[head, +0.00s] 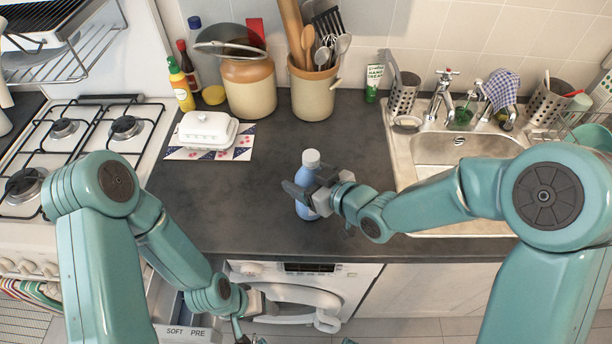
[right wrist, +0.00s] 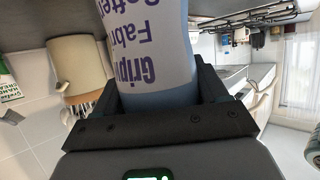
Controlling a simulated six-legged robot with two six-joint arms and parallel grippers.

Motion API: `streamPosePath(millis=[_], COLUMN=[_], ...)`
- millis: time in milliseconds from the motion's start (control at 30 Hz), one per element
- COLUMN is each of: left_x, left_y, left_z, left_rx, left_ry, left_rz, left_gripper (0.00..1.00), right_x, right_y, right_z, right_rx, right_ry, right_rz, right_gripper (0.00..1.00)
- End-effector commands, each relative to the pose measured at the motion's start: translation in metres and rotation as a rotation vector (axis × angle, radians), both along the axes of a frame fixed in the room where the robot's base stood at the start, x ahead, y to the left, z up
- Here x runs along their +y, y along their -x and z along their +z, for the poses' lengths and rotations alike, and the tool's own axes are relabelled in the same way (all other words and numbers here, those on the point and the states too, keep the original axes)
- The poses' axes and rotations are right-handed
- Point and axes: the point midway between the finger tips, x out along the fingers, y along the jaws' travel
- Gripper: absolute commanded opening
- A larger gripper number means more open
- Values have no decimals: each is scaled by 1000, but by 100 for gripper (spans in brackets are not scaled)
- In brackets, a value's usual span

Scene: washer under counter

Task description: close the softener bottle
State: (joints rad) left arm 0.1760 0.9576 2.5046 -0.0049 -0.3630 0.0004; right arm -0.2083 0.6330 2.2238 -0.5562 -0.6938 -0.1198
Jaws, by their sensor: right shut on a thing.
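The softener bottle (head: 308,188) is pale blue with a white cap (head: 311,158) at its top. It stands upright at the counter's middle, near the front edge; I cannot tell whether its base touches the counter. My right gripper (head: 309,190) is shut on the bottle's body, coming from the right. In the right wrist view the bottle (right wrist: 150,45) shows upside down with purple lettering, between the fingers; its cap is out of frame there. My left gripper (head: 266,304) is low in front of the washer, away from the bottle. Its fingers are too unclear to tell their state.
The washer (head: 350,275) stands under the counter, its detergent drawer (head: 180,318) pulled out at lower left. A white butter dish (head: 207,130), a crock (head: 248,87) and a utensil pot (head: 313,92) stand behind. The sink (head: 450,150) is right; counter around the bottle is clear.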

Motion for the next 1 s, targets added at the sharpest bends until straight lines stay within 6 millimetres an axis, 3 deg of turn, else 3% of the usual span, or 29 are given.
streamPosePath(millis=[300,333,400,767,1000], left_x=[0,0,0,0,0], left_y=[0,0,0,0,0], left_z=[-5,-5,-3,2,-10], left_rx=[0,0,0,0,0], left_ry=[0,0,0,0,0], left_rz=[0,0,0,0,0], left_gripper=[63,63,63,63,63], right_x=[0,0,0,0,-29], right_y=[-1,0,0,0,26], right_z=[-2,-3,-2,3,16], right_rx=[-4,-1,-1,0,-3], right_ry=[-1,1,1,0,-1], right_rz=[0,0,0,0,-5], right_gripper=[0,76,98,98,98])
